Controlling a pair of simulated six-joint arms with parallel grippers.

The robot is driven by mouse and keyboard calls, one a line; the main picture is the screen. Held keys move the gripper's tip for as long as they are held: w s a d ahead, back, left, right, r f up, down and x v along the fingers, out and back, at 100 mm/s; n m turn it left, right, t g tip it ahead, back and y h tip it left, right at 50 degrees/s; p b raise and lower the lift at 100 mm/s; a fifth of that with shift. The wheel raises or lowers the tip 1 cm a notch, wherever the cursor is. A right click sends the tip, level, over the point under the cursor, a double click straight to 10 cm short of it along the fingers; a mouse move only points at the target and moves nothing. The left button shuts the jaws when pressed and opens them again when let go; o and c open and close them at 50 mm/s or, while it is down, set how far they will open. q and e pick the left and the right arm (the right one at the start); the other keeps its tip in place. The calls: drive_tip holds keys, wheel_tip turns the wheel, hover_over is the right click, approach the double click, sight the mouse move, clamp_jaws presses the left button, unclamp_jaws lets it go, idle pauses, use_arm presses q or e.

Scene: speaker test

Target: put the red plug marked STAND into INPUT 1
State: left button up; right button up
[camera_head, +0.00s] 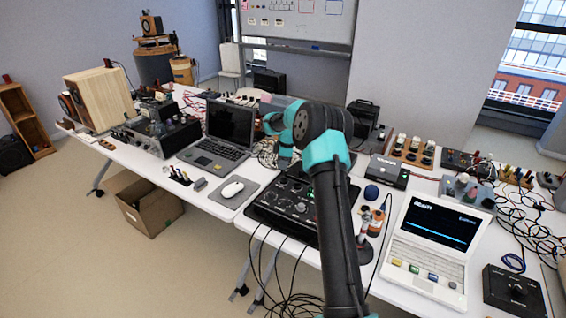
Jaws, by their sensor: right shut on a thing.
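My right arm reaches up from the bottom edge and bends left at a dark, teal-ringed joint. My right gripper (284,160) is at the far end of that arm, small and mostly hidden by the wrist, above the back of a black control box (268,212). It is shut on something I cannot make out. The control box has several knobs and a small green light; the arm covers its right part. I cannot read a STAND mark or an INPUT 1 label, and cannot pick out the red plug. My left gripper is not in view.
Left of the box are a mouse (232,189) and a dark laptop (228,130). Cables hang over the front edge and tangle at far right.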

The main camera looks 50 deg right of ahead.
drive_tip(key=shift+f, duration=2.8)
drive_tip(key=shift+f, duration=0.25)
drive_tip(key=o, duration=1)
drive_tip(key=shift+r, duration=0.15)
drive_tip(key=r, duration=0.5)
drive_tip(key=s+d+r, duration=0.1)
drive_tip(key=r, duration=0.5)
drive_tip(key=s+r, duration=0.1)
drive_tip(key=r, duration=0.5)
drive_tip(key=shift+d, duration=0.35)
drive_tip(key=shift+f, duration=0.1)
